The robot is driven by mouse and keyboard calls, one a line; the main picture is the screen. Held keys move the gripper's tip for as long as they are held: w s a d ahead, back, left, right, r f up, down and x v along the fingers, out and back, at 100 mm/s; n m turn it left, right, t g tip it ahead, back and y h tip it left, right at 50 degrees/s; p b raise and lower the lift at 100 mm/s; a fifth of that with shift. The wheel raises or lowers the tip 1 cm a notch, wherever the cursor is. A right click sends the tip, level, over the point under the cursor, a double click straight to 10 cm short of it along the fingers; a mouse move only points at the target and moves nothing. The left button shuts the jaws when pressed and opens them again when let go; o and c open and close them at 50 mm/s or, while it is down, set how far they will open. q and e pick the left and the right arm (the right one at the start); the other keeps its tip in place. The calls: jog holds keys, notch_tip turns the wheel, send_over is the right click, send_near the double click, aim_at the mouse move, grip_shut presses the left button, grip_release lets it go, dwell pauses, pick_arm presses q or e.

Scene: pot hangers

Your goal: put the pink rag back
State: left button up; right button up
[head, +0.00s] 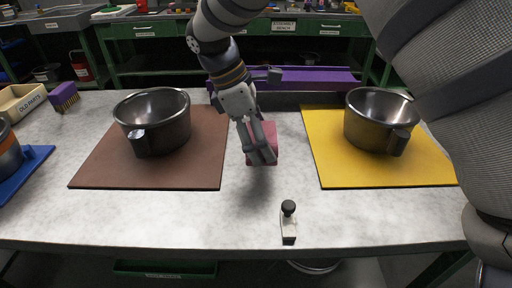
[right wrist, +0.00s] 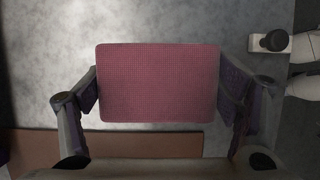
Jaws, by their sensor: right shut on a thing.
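The pink rag (head: 264,141) is a flat, textured block. It is in my right gripper (head: 263,154), above the bare strip of table between the brown and yellow mats. A shadow lies on the tabletop below it. In the right wrist view the rag (right wrist: 158,83) fills the space between the two fingers of my right gripper (right wrist: 160,92), which is shut on its two ends. My left gripper is not in view.
Metal pots with handles stand on the brown mat (head: 100,172) and the yellow mat (head: 335,172). A small black-knobbed stamp (head: 288,222) stands near the front edge. A purple-edged tray (head: 320,84) lies behind. A purple brush (head: 64,97) and beige bin (head: 20,103) are at left.

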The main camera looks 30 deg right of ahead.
jog(key=shift+w+d+f, duration=0.4)
jog(key=shift+d+f, duration=0.1)
jog(key=shift+f, duration=0.25)
jog(key=shift+w+d+f, duration=0.1)
jog(key=shift+d+f, duration=0.05)
jog(key=shift+f, duration=1.45)
jog(key=shift+f, duration=0.1)
jog(key=o, duration=1.4)
jog(key=v, duration=1.2)
jog(key=shift+b, duration=0.4)
